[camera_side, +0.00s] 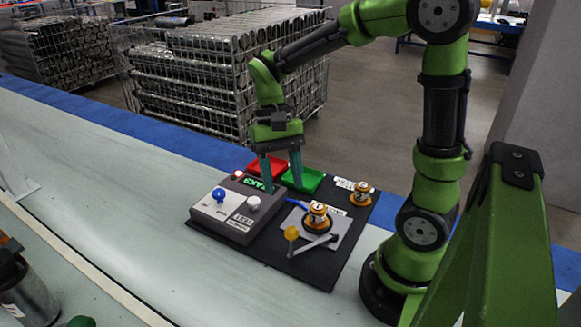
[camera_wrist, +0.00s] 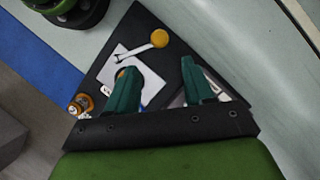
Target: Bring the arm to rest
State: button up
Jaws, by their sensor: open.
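My gripper (camera_side: 281,170) is open, its two teal fingers pointing down above the back part of the black board, near the red tray (camera_side: 268,164) and the green tray (camera_side: 303,181). In the wrist view my gripper (camera_wrist: 160,80) shows both fingers apart with nothing between them. A grey test box (camera_side: 232,212) with a blue knob (camera_side: 219,195) and a white knob (camera_side: 253,203) stands below and left of the fingers. The fingers hide part of the trays. I cannot tell the exact height of the fingertips.
An orange and white pump tube (camera_side: 317,215) stands on a light plate beside a lever with a yellow ball (camera_side: 291,233). Another tube (camera_side: 361,193) stands at the board's right. Metal crates of tubes (camera_side: 235,70) stand behind.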

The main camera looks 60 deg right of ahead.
jog(key=shift+w+d+r, duration=0.15)
jog(key=shift+w+r, duration=0.05)
jog(key=shift+r, duration=0.4)
jog(key=s+a+r+n+t, duration=0.1)
jog(key=s+r+n+t, duration=0.1)
jog(key=t, duration=0.3)
jog(key=s+a+r+n+t+h, duration=0.1)
jog(key=s+r+n+t, duration=0.1)
jog(key=t, duration=0.3)
jog(key=shift+a+r+t, duration=0.35)
jog(key=shift+r+t, duration=0.05)
jog(key=shift+r, duration=0.45)
